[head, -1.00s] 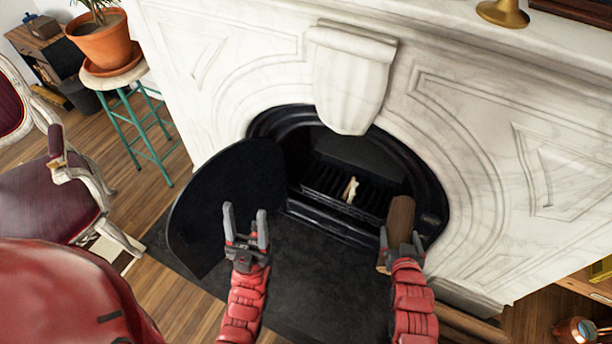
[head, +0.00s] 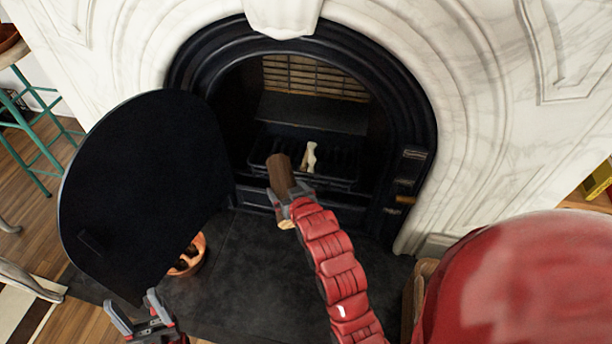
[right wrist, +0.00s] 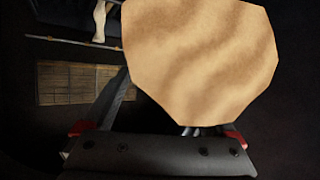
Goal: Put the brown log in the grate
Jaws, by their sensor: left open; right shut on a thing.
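The brown log (head: 281,174) is in my right gripper (head: 291,196), which is shut on it, in front of the fireplace opening. The log tilts, its far end toward the grate. In the right wrist view the log's pale cut end (right wrist: 200,60) fills the upper middle, between the fingers. The dark grate (head: 345,178) sits low inside the fireplace, with a pale piece (head: 309,157) standing in it. That pale piece also shows in the right wrist view (right wrist: 99,20). My left gripper (head: 134,316) is open and empty at the lower left, below the black door.
The round black fireplace door (head: 150,190) stands open on the left. A terracotta pot (head: 190,258) is partly hidden behind it on the dark hearth (head: 245,290). The black arch (head: 415,130) and white marble surround (head: 470,140) frame the opening. A green stool (head: 35,150) is far left.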

